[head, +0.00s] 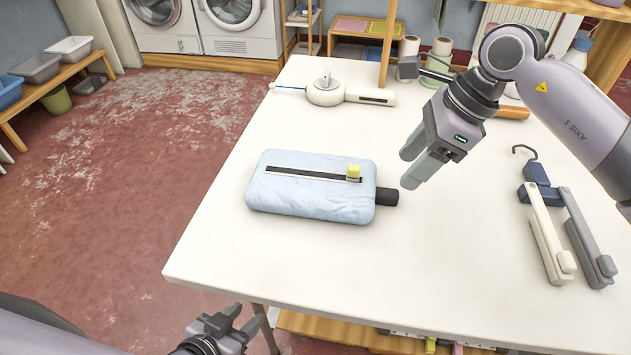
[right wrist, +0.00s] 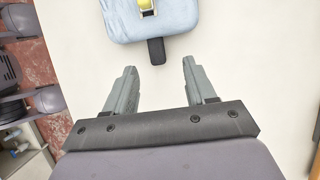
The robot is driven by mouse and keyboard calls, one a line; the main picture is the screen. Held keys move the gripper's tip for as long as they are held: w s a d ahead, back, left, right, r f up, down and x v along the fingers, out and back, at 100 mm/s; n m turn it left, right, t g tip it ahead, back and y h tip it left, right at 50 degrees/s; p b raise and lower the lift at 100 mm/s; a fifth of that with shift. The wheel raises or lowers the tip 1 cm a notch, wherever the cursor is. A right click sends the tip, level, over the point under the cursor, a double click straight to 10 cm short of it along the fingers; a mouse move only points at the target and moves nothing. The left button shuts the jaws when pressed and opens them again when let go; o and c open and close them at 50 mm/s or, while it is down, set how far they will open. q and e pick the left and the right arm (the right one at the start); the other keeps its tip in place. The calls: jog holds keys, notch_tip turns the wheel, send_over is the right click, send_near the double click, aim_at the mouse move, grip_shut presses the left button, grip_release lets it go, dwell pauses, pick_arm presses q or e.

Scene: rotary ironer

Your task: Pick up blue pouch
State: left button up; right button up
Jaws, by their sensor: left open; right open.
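The blue pouch (head: 310,204) lies flat on the white table, pale blue with a dark slot along its top, a yellow slider (head: 353,172) and a black tab (head: 387,197) at its right end. In the right wrist view the pouch (right wrist: 172,24) is at the top, its black tab (right wrist: 156,52) pointing toward my gripper. My right gripper (head: 412,172) is open and empty, above the table just right of the tab; its two fingers also show in the right wrist view (right wrist: 160,85). My left gripper (head: 250,322) is open and empty, off the table's near edge.
A white round device with a handle (head: 328,92) lies at the table's back. A hanger-like clip tool (head: 548,215) lies at the right. Rolls (head: 440,52) stand at the back edge. The table (head: 330,265) is clear in front of the pouch.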

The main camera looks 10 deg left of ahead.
aim_at(390, 192)
jog(key=x, duration=0.6)
jog(key=shift+s+f, duration=0.25)
jog(key=shift+f, duration=0.1)
grip_shut()
